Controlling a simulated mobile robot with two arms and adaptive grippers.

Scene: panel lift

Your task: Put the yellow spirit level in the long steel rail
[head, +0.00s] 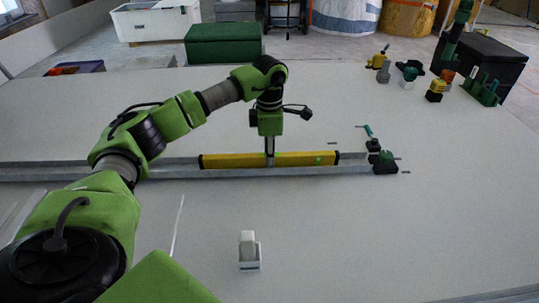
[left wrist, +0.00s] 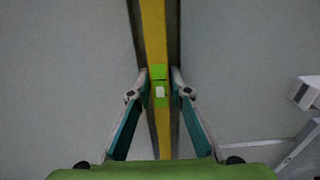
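The yellow spirit level (head: 222,161) lies lengthwise along the long steel rail (head: 80,173), between its walls, with its upper part showing above them. I cannot tell whether it rests on the rail's floor. In the left wrist view the level (left wrist: 153,35) runs between the dark rail walls. My left gripper (head: 270,158) points straight down at the middle of the level. In the left wrist view its fingertips (left wrist: 160,82) close in on both sides of the level, around a bright green and white patch. My right gripper is not in view.
A dark clamp-like block (head: 384,164) stands at the rail's right end. A small white block (head: 249,252) sits on the table (head: 340,235) in front. Several tools and a black box (head: 482,62) stand at the back right. The table between is mostly clear.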

